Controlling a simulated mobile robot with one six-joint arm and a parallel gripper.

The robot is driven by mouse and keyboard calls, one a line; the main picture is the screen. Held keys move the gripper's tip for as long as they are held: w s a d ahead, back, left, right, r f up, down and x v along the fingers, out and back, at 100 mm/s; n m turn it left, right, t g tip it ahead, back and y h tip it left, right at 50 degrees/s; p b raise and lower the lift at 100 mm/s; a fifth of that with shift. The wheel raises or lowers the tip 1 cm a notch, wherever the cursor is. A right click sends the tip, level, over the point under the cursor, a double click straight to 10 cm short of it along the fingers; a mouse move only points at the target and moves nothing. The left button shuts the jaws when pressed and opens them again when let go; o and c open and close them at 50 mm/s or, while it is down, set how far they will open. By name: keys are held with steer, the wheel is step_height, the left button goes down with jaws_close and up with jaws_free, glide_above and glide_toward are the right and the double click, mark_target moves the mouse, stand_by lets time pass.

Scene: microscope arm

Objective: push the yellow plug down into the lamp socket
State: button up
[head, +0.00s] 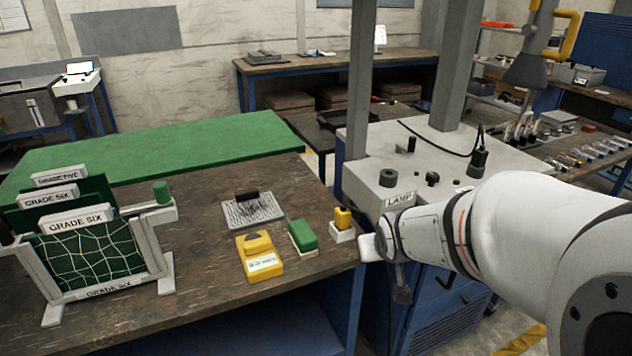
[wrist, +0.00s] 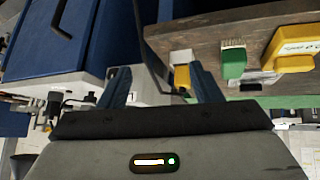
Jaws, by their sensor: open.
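The yellow plug (head: 343,216) stands upright in a small white block (head: 342,234) at the right edge of the wooden bench. It also shows in the wrist view (wrist: 182,77), near the right finger. My gripper (wrist: 158,72) is open, with its two dark blue fingers apart and nothing held between them. In the head view my arm reaches in from the right, and its end is just right of the plug, over the gap by the grey box. A LAMP label (head: 400,200) is on the grey box (head: 362,167). I cannot clearly make out the lamp socket.
A green-topped block (head: 302,235), a yellow block (head: 260,258) and a grey brush-like pad (head: 252,210) lie left of the plug. A rack with GRADE SIX cards (head: 82,225) stands further left. The grey box carries knobs, a black cable and grey posts (head: 361,80).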

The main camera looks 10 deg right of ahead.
mark_target(346, 216)
steer(key=w+f+n+t+y, duration=0.1)
steer(key=w+f+t, duration=0.1)
steer(key=w, duration=0.2)
steer(key=w+f+t+y+b, duration=0.1)
steer(key=w+f+t, duration=0.1)
steer(key=w, duration=0.3)
steer(key=w+f+n+t+y+b, duration=0.1)
steer(key=w+f+t+y, duration=0.1)
steer(key=w, duration=0.3)
steer(key=shift+w+a+f+n+t, duration=0.1)
steer(key=shift+a+f+n+t, duration=0.25)
steer(key=shift+t, duration=0.25)
steer(key=shift+w+a+f+t+y+b, duration=0.15)
steer(key=shift+f+t+y+b, duration=0.1)
steer(key=shift+t+y, duration=0.25)
steer(key=shift+w+a+f+t+y+b, duration=0.1)
steer(key=shift+a+f+t+y+b, duration=0.1)
steer(key=shift+t+y, duration=0.3)
steer(key=shift+w+a+r+n+y, duration=0.15)
steer(key=shift+w+n+y, duration=0.15)
steer(key=shift+w, duration=0.1)
steer(key=p+x, duration=0.2)
steer(key=x, duration=0.5)
steer(key=shift+r, duration=0.2)
steer(key=shift+c, duration=0.4)
steer(key=c, duration=1)
